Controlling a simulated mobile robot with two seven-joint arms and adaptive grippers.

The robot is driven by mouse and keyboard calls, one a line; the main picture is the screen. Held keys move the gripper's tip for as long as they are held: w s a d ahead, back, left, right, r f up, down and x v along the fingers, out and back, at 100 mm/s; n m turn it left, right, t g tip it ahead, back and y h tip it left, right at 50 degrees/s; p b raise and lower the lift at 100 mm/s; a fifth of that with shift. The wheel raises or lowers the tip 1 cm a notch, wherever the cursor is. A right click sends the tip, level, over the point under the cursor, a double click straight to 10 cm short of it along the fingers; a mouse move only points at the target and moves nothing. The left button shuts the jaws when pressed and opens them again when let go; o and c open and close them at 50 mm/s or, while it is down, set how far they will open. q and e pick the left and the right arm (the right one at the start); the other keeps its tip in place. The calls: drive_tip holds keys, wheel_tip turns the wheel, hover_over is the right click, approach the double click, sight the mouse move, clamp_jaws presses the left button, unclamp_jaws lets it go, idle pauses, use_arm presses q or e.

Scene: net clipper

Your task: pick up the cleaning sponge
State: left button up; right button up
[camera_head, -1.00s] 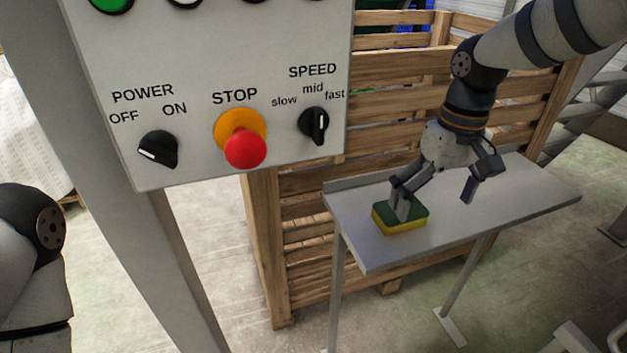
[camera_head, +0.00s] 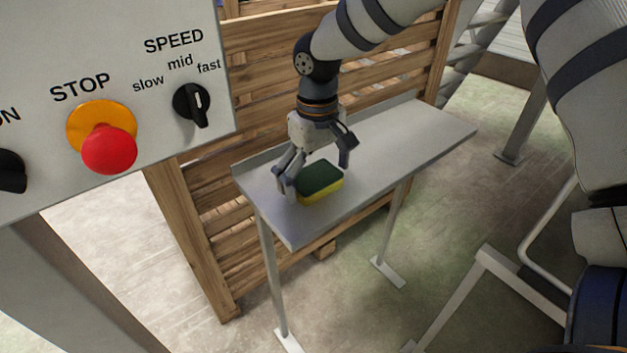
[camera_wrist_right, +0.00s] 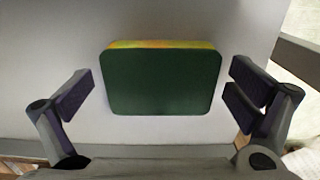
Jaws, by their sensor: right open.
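The cleaning sponge (camera_head: 320,182) lies flat on the grey metal table (camera_head: 405,143), green side up and yellow below. It also shows in the right wrist view (camera_wrist_right: 162,82), between the two fingers and apart from both. My right gripper (camera_head: 318,173) is open over the table, its fingers on either side of the sponge in the head view. In the right wrist view the open fingers (camera_wrist_right: 160,97) frame the sponge with a gap on each side. My left gripper is not in view.
A control panel (camera_head: 130,75) with a red stop button (camera_head: 109,149) and a speed knob (camera_head: 192,103) stands at the left. A wooden crate (camera_head: 203,200) is directly behind the table. The right part of the tabletop is clear.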

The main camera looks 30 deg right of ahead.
drive_tip(key=shift+r, duration=0.1)
drive_tip(key=shift+c, duration=0.6)
drive_tip(key=c, duration=0.7)
